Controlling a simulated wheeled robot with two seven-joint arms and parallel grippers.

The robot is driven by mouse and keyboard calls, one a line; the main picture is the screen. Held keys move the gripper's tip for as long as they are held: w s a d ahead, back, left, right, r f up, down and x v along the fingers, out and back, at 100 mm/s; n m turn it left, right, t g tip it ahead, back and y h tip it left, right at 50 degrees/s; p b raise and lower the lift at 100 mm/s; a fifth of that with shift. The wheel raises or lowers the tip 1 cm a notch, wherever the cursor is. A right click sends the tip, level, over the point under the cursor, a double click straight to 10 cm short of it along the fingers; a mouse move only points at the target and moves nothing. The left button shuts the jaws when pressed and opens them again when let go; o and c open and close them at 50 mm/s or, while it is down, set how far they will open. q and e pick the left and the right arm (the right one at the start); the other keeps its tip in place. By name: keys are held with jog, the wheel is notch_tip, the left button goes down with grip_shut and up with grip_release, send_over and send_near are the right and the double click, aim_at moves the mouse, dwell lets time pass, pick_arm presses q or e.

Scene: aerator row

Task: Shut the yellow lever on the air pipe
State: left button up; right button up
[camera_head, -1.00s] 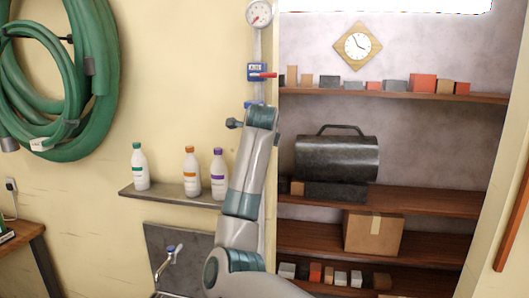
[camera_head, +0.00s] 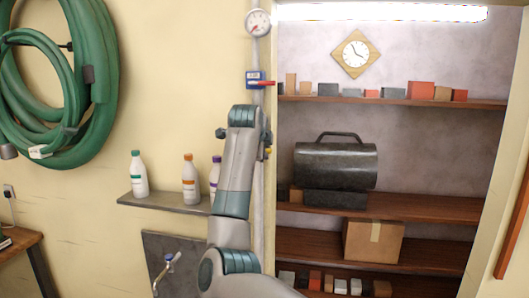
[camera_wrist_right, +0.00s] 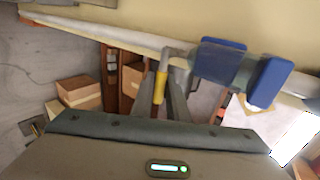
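The yellow lever (camera_wrist_right: 160,87) shows in the right wrist view, joined by a grey metal stem to the pale air pipe (camera_wrist_right: 110,38). Two blue blocks (camera_wrist_right: 220,60) sit on the pipe to the right of it. My right gripper (camera_wrist_right: 163,78) has its two grey fingers either side of the lever, with a gap visible between them; contact is unclear. In the head view the pipe (camera_head: 258,55) runs upright, and a small yellow bit (camera_head: 268,152) shows beside my right arm, which hides most of the valve. My left gripper is not in view.
Higher on the pipe are a gauge (camera_head: 258,22) and a blue valve with a red lever (camera_head: 264,83). Bottles stand on a small shelf (camera_head: 165,202) left of my arm, the purple-labelled one partly covered. Right are shelves with a dark heater (camera_head: 336,168) and a carton (camera_head: 373,241).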

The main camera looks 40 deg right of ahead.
jog(key=o, duration=0.3)
jog(key=b+v, duration=0.8)
jog(key=v, duration=0.9)
jog(key=shift+a+r, duration=0.1)
jog(key=shift+a, duration=0.15)
